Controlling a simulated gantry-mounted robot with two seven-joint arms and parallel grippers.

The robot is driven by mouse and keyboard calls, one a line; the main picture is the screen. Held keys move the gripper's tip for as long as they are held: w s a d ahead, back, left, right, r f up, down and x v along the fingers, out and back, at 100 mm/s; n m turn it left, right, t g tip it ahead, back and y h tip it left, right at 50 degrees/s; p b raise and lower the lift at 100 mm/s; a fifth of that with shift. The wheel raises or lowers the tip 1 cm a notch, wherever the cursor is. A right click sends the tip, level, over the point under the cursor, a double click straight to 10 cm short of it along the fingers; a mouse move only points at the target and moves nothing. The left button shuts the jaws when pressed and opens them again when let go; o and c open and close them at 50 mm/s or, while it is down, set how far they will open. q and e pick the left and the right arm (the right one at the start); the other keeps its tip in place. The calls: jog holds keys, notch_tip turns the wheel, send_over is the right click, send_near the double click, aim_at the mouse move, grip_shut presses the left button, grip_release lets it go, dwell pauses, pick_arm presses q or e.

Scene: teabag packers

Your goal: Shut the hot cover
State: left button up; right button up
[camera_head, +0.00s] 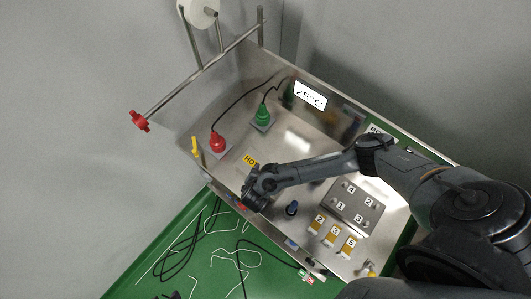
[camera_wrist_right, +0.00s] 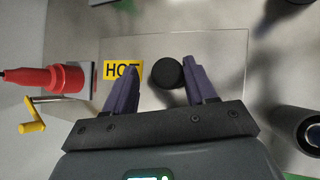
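The hot cover looks like a clear flat plate (camera_wrist_right: 215,45) with a yellow HOT label (camera_wrist_right: 123,70) and a round black knob (camera_wrist_right: 167,73). In the head view the HOT label (camera_head: 250,160) shows just above my right gripper (camera_head: 256,192). My right gripper (camera_wrist_right: 158,65) is open, with the knob between its fingertips in the right wrist view. The knob appears closer to the right-hand finger; a gap shows at the other. I cannot tell whether the fingers are level with the knob or above it. My left gripper is not in view.
A red push-button-like device (camera_head: 218,142) and a yellow handle (camera_head: 196,147) stand left of the label, a green one (camera_head: 262,116) behind. A dark blue knob (camera_head: 292,208) and a numbered metal block (camera_head: 355,205) lie right. Loose cables cover the green surface (camera_head: 150,262) in front.

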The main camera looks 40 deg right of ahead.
jog(key=shift+s+f, duration=0.65)
jog(key=shift+f, duration=0.35)
jog(key=shift+a+r, duration=0.15)
jog(key=shift+r, duration=0.05)
jog(key=w+r+p+v, duration=0.1)
jog(key=p+v, duration=0.8)
jog(key=v, duration=0.2)
jog(key=shift+w+r, duration=0.2)
jog(key=shift+r, duration=0.05)
